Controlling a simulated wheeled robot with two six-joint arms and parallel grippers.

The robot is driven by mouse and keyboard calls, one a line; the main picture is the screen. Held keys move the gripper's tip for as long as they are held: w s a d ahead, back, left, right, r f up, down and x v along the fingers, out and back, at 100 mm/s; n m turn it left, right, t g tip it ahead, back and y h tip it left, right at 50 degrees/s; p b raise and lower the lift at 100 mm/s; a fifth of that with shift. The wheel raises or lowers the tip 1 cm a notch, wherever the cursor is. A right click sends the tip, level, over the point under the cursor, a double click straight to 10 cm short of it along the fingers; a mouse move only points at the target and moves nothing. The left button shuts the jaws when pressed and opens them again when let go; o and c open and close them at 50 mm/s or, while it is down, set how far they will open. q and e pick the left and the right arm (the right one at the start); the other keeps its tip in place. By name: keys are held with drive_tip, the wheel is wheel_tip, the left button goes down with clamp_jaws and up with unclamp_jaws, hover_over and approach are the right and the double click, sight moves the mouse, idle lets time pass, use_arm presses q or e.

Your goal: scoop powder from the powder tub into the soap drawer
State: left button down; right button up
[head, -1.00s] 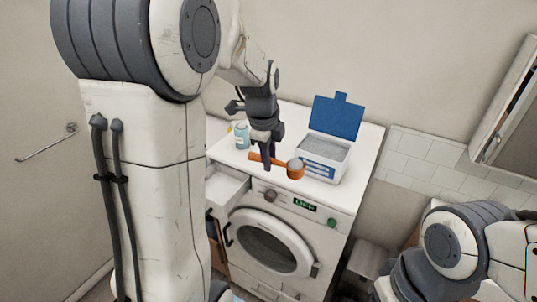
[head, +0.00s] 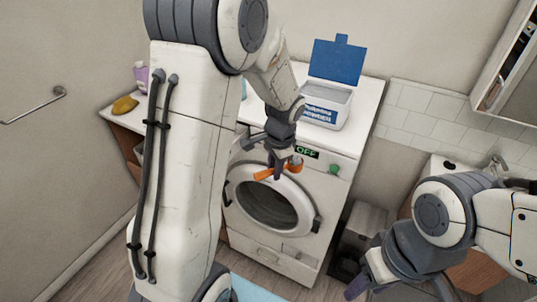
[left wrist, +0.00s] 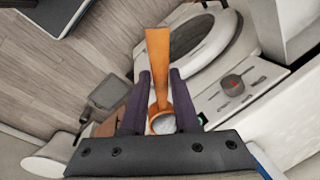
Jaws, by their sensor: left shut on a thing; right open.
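My left gripper (head: 277,172) is shut on the orange scoop (head: 264,174), in front of the washing machine's upper front. In the left wrist view the scoop's handle (left wrist: 158,55) points away between the fingers, and pale grey-white shows inside its round rim. The powder tub (head: 322,116), white and blue with its blue lid up, stands on the machine; pale powder shows inside. The soap drawer (head: 240,150), at the machine's upper left, is mostly hidden behind my left arm. My right gripper (head: 362,284) is open and empty at the lower right.
The washing machine (head: 310,190) has a round door and a panel reading OFF. A purple-white bottle (head: 141,74) and a yellow thing (head: 124,105) stand on a left counter. A basin with a tap (head: 490,165) is at right.

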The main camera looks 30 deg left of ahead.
use_arm(q)
drive_tip(key=d+f+n+b, duration=0.2)
drive_tip(key=f+n+b, duration=0.1)
drive_tip(key=f, duration=0.5)
drive_tip(key=s+d+f+n+g+b, duration=0.1)
drive_tip(key=f+n+b, duration=0.3)
drive_tip(key=f, duration=0.4)
drive_tip(key=shift+d+y, duration=0.4)
drive_tip(key=shift+d, duration=0.2)
drive_tip(key=shift+s+f, duration=0.1)
drive_tip(key=shift+s, duration=0.05)
